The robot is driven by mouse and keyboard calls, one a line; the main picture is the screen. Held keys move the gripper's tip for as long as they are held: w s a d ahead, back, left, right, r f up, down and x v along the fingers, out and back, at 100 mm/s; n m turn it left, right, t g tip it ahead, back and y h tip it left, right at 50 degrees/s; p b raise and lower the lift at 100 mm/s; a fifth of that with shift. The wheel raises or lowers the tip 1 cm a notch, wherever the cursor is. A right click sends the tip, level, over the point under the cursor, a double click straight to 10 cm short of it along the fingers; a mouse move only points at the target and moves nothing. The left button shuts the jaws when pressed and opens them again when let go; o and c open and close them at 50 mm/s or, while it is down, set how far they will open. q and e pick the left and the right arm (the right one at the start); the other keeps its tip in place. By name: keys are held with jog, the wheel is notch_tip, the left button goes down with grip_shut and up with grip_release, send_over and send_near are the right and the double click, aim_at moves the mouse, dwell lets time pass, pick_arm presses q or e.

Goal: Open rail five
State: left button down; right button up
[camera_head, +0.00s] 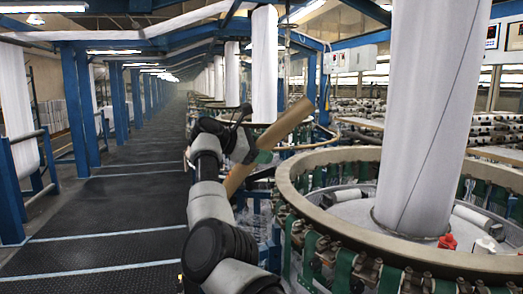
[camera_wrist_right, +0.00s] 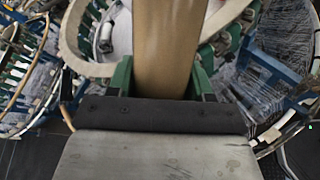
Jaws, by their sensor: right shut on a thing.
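A tan rail section (camera_head: 283,127), which looks like the rail named in the task, is held tilted beside the near loom, its upper end toward the right. My right gripper (camera_head: 247,158), with dark body and green fingers, is shut around it. In the right wrist view the tan rail (camera_wrist_right: 165,45) runs up and away between the green fingers of the gripper (camera_wrist_right: 162,78). I cannot tell whether the rail is still joined to the loom. No number shows on it. My left gripper is not in view.
The near circular loom's tan ring (camera_head: 345,232) surrounds a large white fabric roll (camera_head: 425,100), with green parts below it. More looms stand behind. A dark aisle floor (camera_head: 115,215) runs clear on the left, bordered by blue posts (camera_head: 75,110).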

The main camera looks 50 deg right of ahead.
jog(key=o, duration=1.3)
jog(key=shift+c, duration=0.2)
jog(key=v, duration=1)
jog(key=shift+w+a, duration=0.25)
jog(key=shift+a, duration=0.05)
